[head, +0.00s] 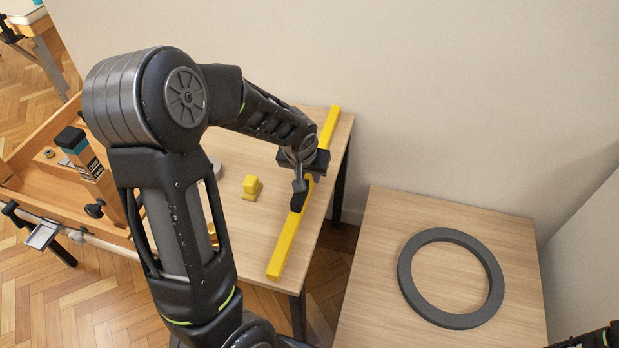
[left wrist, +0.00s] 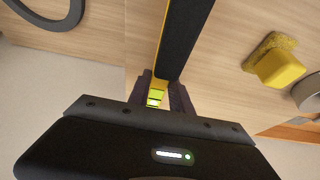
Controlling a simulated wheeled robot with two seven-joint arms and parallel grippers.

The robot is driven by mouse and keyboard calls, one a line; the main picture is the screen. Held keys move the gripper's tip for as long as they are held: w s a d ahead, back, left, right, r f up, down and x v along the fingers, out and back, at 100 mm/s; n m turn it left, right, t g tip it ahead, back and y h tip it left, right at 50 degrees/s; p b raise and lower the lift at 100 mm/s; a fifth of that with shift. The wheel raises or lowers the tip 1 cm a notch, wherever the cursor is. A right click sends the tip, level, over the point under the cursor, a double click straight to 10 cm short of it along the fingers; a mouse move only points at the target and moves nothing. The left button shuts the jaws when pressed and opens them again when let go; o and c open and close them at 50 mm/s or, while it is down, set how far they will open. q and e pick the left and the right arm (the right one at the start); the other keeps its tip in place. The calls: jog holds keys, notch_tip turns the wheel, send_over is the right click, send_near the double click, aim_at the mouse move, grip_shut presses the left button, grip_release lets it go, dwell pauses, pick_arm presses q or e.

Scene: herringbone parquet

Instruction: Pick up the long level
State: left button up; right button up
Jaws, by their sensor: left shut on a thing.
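The long level (head: 287,243) is a yellow bar along the right side of the wooden table in the head view. My left gripper (head: 300,196) is shut on it near its middle, reaching down from above. In the left wrist view the level (left wrist: 181,45) runs away from between the fingers (left wrist: 163,92), with a dark upper face, yellow sides and a bright green-yellow vial close to the jaws. The fingers hide part of its middle. I cannot tell whether it touches the table or is slightly raised.
A small yellow block (head: 251,187) stands left of the level; it also shows in the left wrist view (left wrist: 277,65). A dark grey ring (head: 451,320) lies on a separate table at right. A wooden workbench (head: 40,185) stands at left, and a wall rises behind.

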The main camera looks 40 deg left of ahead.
pick_arm(q)
grip_shut()
dwell(0.4)
notch_tip(320, 180, up, 10)
jog(key=p, duration=0.2)
dwell(0.3)
dwell(0.4)
grip_release()
grip_shut()
